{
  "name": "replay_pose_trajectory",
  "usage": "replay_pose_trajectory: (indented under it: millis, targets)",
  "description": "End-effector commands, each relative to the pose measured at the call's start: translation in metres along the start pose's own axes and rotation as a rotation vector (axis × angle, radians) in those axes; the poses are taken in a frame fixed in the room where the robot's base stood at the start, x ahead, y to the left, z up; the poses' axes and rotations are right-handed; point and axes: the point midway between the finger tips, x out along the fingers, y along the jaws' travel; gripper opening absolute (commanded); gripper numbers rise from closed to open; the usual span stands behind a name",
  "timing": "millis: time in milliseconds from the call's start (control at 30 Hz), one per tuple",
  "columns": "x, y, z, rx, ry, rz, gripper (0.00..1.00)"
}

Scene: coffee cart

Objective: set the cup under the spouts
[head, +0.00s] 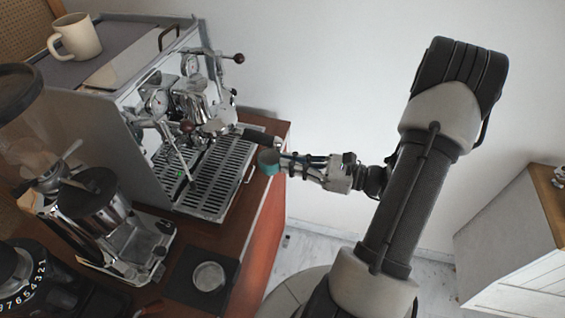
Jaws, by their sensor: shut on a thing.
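My gripper (284,163) is shut on a small teal cup (268,161), held in front of the espresso machine near the cart's front edge. The cup is apart from the spouts, to the right of the drip tray (207,187). The chrome group head (213,118) is above the tray, with a black portafilter handle (262,136) pointing toward my gripper. The spouts are too small to make out.
A cream mug (76,38) stands on top of the machine. A grinder (112,223) and a dark mat with a round metal piece (209,277) are at the front left. A steam wand (182,165) hangs over the tray. A white cabinet (515,245) stands at the right.

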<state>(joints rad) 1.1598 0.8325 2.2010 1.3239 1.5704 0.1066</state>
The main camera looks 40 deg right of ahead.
Motion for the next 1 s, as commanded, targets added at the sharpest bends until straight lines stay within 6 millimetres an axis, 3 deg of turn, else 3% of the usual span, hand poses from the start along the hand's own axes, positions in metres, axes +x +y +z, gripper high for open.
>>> replay_pose_trajectory:
  millis: [1000]
  targets:
    - [0.118,0.002,-0.004,0.001,0.0,0.004,0.0]
